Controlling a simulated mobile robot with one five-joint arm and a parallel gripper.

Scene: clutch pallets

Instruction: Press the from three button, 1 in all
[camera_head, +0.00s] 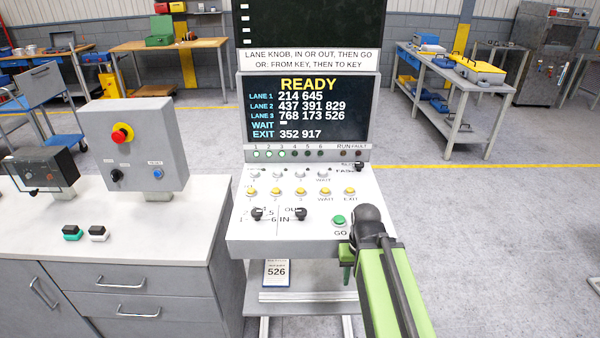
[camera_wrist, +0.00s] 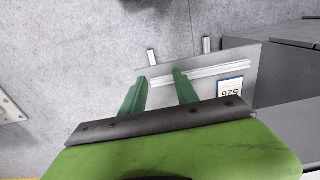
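The control panel (camera_head: 262,220) stands ahead of me. It has a row of white buttons above a row of yellow buttons. The third white button (camera_head: 300,173) and the third yellow button (camera_head: 300,191) stand in line; the row labels are too small to read, so I cannot tell for sure which is the from three button. My gripper (camera_head: 347,272) is low at the panel's front right edge, below and right of both rows. In the wrist view my gripper (camera_wrist: 158,78) has its two green fingers apart, with nothing between them.
The screen (camera_head: 308,108) reads READY and lists lanes. A grey cabinet (camera_head: 110,240) with a red stop button (camera_head: 122,133) stands left.

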